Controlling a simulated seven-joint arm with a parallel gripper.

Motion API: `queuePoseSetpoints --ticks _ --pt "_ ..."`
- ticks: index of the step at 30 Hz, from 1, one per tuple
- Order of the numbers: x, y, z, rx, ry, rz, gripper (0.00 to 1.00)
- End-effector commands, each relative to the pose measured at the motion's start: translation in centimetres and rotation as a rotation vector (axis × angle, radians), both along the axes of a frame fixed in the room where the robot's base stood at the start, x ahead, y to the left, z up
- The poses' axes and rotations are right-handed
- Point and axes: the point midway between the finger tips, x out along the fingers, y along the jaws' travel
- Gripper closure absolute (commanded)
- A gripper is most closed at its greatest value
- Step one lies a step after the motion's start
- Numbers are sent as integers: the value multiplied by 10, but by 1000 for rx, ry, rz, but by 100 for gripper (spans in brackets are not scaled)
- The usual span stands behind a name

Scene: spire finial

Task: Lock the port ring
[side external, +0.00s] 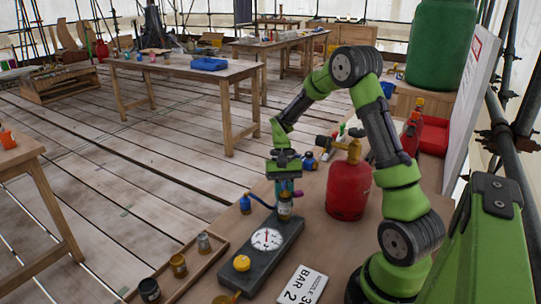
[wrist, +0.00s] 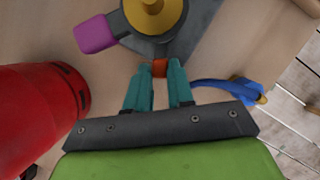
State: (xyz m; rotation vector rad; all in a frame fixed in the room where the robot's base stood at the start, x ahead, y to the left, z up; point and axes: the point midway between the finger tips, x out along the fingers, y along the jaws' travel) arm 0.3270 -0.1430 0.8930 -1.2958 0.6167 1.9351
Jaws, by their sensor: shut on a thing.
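A dark grey base (side external: 262,247) on the bench carries a white dial gauge (side external: 267,239) and a yellow knob (side external: 242,263). At its far end stands the port (side external: 284,208); in the wrist view its brass top (wrist: 152,12) is cut by the upper edge, with a dark grey round body around it. A magenta tab (wrist: 96,33) sticks out to the left. My gripper (wrist: 159,74) has its teal fingers shut on a small orange tab (wrist: 160,67) beside the port. It also shows above the port in the side view (side external: 283,183). I cannot tell the ring's lock state.
A red gas cylinder (side external: 348,192) stands close to the right of the port; it also shows in the wrist view (wrist: 35,115). A blue hose (side external: 262,202) lies left. A tray (side external: 196,268) with pots and a printed card (side external: 302,286) lie nearer.

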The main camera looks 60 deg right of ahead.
Motion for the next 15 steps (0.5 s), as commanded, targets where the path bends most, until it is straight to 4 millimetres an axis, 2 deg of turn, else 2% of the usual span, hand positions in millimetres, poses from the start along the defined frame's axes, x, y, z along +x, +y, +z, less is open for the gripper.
queuePoseSetpoints --ticks 15 --pt "16 18 -1 2 10 474 100"
